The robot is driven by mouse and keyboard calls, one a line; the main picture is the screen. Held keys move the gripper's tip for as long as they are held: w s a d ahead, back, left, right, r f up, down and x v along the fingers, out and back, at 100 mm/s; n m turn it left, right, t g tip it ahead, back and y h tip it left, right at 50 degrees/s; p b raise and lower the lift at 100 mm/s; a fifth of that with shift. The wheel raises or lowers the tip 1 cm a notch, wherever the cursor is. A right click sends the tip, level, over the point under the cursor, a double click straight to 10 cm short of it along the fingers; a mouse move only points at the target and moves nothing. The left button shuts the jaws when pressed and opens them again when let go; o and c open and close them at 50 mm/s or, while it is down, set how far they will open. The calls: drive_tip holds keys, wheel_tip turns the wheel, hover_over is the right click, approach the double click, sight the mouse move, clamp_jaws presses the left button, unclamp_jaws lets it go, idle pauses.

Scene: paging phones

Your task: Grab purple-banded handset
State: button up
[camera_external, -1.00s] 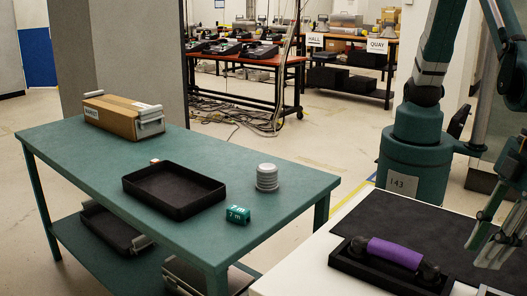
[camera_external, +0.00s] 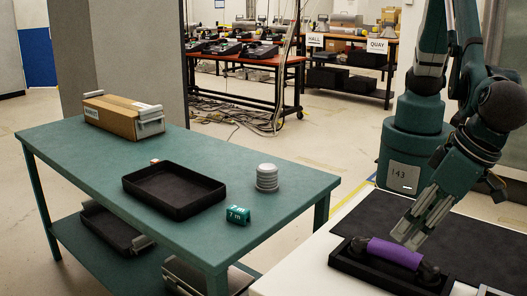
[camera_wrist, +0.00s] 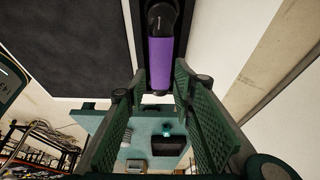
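The purple-banded handset (camera_external: 394,253) lies in a narrow black tray (camera_external: 345,265) on the white surface at the lower right. Its ends are dark and its middle is purple. In the wrist view the handset (camera_wrist: 161,62) shows at the top centre, beyond the fingers. My gripper (camera_external: 408,238) is just above the handset in the outside view, fingers pointing down at its purple band. In the wrist view my gripper (camera_wrist: 157,100) is open, with a gap between its two green fingers. I cannot tell whether a finger touches the handset.
A black mat (camera_external: 470,235) lies behind the narrow tray. The green table (camera_external: 110,160) to the left holds an empty black tray (camera_external: 150,203), a grey ribbed cylinder (camera_external: 267,178), a green "7 m" block (camera_external: 238,215) and a brown box (camera_external: 122,115).

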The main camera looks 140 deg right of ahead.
sight(397, 249)
drive_tip(key=shift+x, duration=1.25)
drive_tip(key=shift+f, duration=0.1)
drive_tip(key=shift+b+x, duration=0.45)
drive_tip(key=shift+x, duration=2.05)
drive_tip(key=shift+f+b, duration=0.2)
drive_tip(key=shift+b, duration=0.15)
drive_tip(key=shift+c, duration=0.4)
drive_tip(key=c, duration=0.6)
